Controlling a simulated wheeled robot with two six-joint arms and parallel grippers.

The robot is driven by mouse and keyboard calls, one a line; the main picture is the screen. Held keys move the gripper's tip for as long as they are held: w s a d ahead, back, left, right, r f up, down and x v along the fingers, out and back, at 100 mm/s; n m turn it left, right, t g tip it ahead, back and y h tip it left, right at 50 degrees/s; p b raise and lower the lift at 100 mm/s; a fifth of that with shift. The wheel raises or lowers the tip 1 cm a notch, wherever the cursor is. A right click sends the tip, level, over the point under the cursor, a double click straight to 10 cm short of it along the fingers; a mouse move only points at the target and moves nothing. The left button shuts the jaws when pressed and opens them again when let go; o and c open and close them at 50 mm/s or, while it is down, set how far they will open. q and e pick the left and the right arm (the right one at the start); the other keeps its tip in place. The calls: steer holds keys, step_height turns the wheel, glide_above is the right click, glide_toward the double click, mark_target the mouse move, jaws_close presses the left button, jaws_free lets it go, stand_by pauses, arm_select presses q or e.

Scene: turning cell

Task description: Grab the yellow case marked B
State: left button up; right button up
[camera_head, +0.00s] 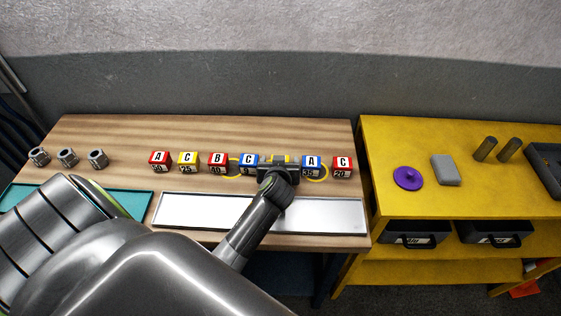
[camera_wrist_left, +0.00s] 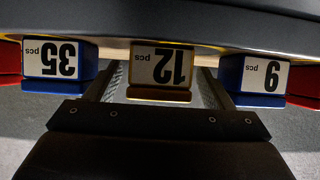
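A yellow case (camera_head: 282,158) in the row on the wooden table is mostly covered by my left gripper (camera_head: 278,166). Its letter cannot be read in the head view. In the left wrist view a case labelled "12 pcs" (camera_wrist_left: 161,68) stands between the two fingers of my left gripper (camera_wrist_left: 161,92). The fingers are apart, one on each side, with what looks like a narrow gap to the case. Blue cases stand just outside them, one marked 35 (camera_wrist_left: 58,66) and one marked 9 (camera_wrist_left: 264,79). My right gripper is not in view.
The row also holds a yellow case C (camera_head: 188,162) and red cases, including B (camera_head: 218,164). Metal nuts (camera_head: 67,158) stand left. A yellow bench (camera_head: 470,200) is at right.

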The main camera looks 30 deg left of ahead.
arm_select(q)
steer(key=shift+s+d, duration=0.15)
steer(key=shift+d, duration=0.05)
steer(key=shift+c, duration=0.8)
steer(key=c, duration=0.5)
steer(key=shift+c, duration=2.3)
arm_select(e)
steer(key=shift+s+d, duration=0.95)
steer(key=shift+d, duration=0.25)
arm_select(q)
steer(key=shift+r, duration=0.1)
steer(key=shift+c, duration=0.2)
